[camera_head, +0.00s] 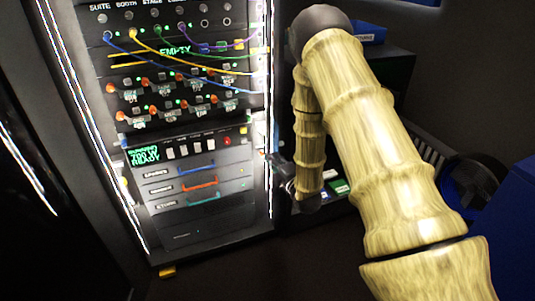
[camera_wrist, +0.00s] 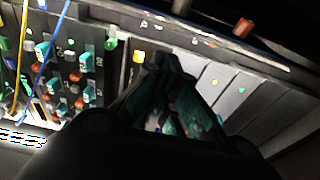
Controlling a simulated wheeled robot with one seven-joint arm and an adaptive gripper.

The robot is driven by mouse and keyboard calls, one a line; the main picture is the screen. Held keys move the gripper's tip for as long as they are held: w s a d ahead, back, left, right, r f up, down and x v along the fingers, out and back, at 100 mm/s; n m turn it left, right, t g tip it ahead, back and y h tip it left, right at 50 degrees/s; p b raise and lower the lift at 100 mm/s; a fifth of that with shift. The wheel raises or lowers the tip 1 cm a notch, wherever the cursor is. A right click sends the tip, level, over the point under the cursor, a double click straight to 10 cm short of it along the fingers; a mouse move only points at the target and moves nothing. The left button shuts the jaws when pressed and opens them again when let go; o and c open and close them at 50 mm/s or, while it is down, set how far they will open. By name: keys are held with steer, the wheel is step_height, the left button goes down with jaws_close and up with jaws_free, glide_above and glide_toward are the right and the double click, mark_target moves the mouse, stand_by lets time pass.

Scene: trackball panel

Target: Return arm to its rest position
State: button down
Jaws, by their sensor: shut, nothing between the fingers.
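My arm, clad in bamboo-like segments, reaches from the lower right of the head view up to a dark elbow and down again beside the panel. My gripper (camera_head: 277,168) is small and dark at the right edge of the lit rack panel (camera_head: 205,236). In the wrist view my gripper (camera_wrist: 165,65) is a dark shape in the middle, with its fingers together and nothing seen between them. Behind it the wrist view shows the panel's switches and a row of grey strips. Whether the fingertips touch the panel cannot be told.
Blue, yellow and purple cables (camera_head: 185,50) hang across the upper panel. Three coloured handles, one of them red (camera_head: 200,183), sit lower down. A dark shelf with small coloured items (camera_head: 338,187) and a black wheel-like thing (camera_head: 478,185) stand at the right. Dark floor lies in front.

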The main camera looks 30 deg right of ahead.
steer(key=shift+s+d, duration=0.15)
steer(key=shift+s, duration=0.75)
steer(key=shift+s+d, duration=0.1)
steer(key=shift+s, duration=0.8)
